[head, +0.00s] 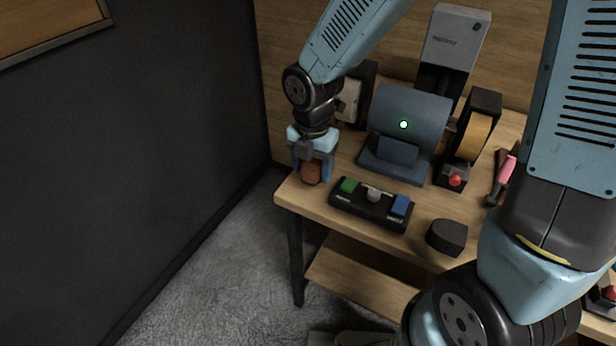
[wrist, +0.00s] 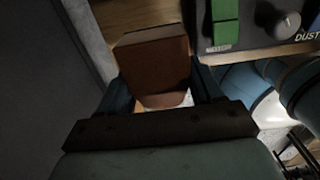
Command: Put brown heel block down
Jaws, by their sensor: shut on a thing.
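The brown heel block (head: 311,173) is between the fingers of my gripper (head: 313,178), at the left end of the wooden workbench (head: 285,193) in the head view. My gripper points down and is shut on the block. In the wrist view the brown heel block (wrist: 153,62) shows as a squared brown piece between the two dark fingers, close to the control box's green switch (wrist: 225,22). I cannot tell whether the block touches the bench top. Its underside is hidden.
A black control box (head: 371,204) with green and blue switches and a knob sits just right of the gripper. A blue-grey machine (head: 410,120) stands behind. A dark rounded block (head: 447,237) lies farther right. The bench's left edge drops to grey carpet (head: 225,265).

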